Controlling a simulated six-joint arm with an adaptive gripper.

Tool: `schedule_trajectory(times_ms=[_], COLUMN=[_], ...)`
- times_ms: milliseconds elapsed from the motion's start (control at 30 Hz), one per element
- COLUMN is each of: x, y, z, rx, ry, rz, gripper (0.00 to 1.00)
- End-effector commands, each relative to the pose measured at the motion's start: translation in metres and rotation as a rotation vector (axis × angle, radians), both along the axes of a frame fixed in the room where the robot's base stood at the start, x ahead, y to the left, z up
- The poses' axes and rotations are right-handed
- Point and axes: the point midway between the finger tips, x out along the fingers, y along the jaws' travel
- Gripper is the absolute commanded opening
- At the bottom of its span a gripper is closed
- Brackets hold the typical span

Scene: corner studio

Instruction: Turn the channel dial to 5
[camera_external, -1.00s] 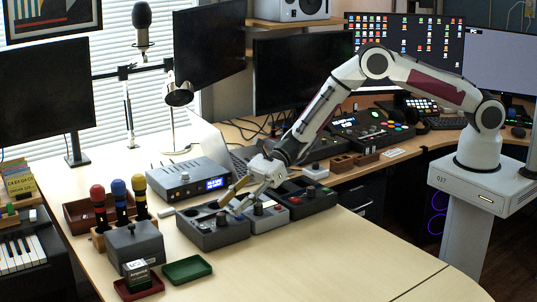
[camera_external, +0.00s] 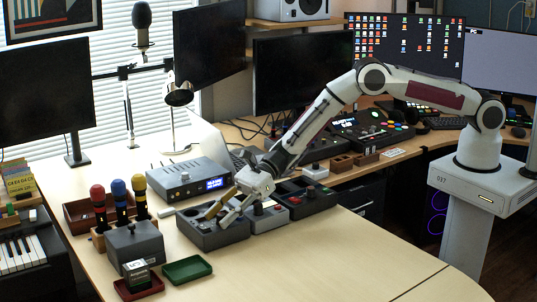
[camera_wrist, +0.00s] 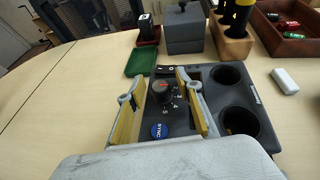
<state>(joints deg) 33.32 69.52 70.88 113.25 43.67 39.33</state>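The channel dial (camera_wrist: 163,92) is a round black knob with a red mark, on a dark grey console (camera_wrist: 262,118). Printed numbers, among them 3, 4 and 5, curve round its near right side. The red mark points toward the far side, away from the 5. My gripper (camera_wrist: 161,80) is open, with one yellow-padded finger on each side of the dial and gaps between pads and knob. In the external view my gripper (camera_external: 227,204) is low over the console (camera_external: 208,236) and hides the dial. I cannot tell the fingertips' exact height.
A blue SYNC button (camera_wrist: 159,130) sits just nearer than the dial. Two round wells (camera_wrist: 227,76) are at the console's right. A green tray (camera_external: 187,270), a dark grey box (camera_external: 136,246) and another control box (camera_external: 268,218) stand close by. The front table is clear.

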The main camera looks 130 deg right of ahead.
Motion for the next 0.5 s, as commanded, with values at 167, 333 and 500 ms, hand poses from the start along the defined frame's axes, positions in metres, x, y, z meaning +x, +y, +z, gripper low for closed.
schedule_trajectory(times_ms=[167,333,500], x=[-0.0002,-0.0002,0.0], y=[0.0,0.0,0.0002], z=[-0.0001,0.0,0.0002], rx=[0.0,0.0,0.001], ry=[0.0,0.0,-0.001], rz=[0.0,0.0,-0.007], gripper=[0.14,0.0,0.0])
